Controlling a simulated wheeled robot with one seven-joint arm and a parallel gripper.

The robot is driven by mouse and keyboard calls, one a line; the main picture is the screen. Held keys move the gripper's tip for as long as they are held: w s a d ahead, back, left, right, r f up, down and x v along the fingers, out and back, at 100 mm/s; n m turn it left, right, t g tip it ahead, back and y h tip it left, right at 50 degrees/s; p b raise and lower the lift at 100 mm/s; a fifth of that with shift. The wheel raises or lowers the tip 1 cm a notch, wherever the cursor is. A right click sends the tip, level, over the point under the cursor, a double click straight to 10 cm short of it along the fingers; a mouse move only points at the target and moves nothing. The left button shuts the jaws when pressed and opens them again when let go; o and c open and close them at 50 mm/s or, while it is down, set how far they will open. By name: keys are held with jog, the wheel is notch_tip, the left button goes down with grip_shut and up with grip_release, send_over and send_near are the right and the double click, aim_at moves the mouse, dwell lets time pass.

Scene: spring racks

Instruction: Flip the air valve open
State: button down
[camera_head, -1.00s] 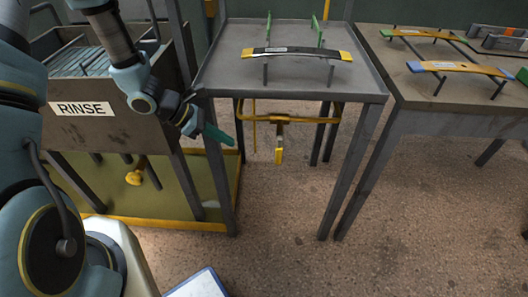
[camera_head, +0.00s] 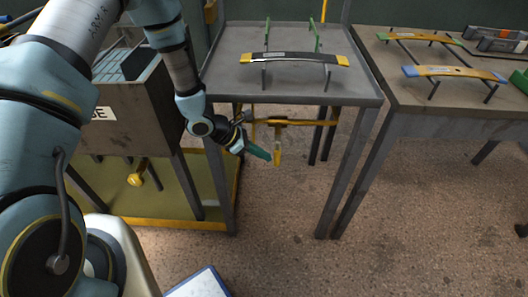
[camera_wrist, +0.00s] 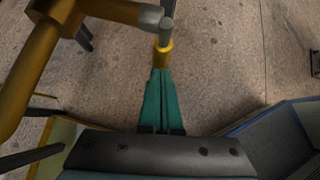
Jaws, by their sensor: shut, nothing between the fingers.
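The air valve is on a yellow pipe (camera_head: 305,123) under the middle table. Its yellow lever (camera_head: 277,154) hangs straight down from the valve. My gripper (camera_head: 268,157) has green fingers and is shut and empty. Its tips are just left of the lever in the head view. In the wrist view the closed fingertips (camera_wrist: 161,74) line up with the yellow lever end (camera_wrist: 164,54), below the grey valve fitting (camera_wrist: 150,18). The tips overlap the lever there, and I cannot tell if they touch it.
The middle table's front left leg (camera_head: 220,175) stands close beside my forearm. A rinse tank (camera_head: 135,105) is at the left, with a yellow knob (camera_head: 136,180) below it. A curved spring (camera_head: 293,59) rests on the middle table.

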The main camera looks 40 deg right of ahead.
jog(key=shift+d+f, duration=0.1)
dwell(0.4)
jog(key=shift+s+d+f+b, duration=0.1)
jog(key=shift+s+b, duration=0.05)
jog(key=shift+b, duration=0.45)
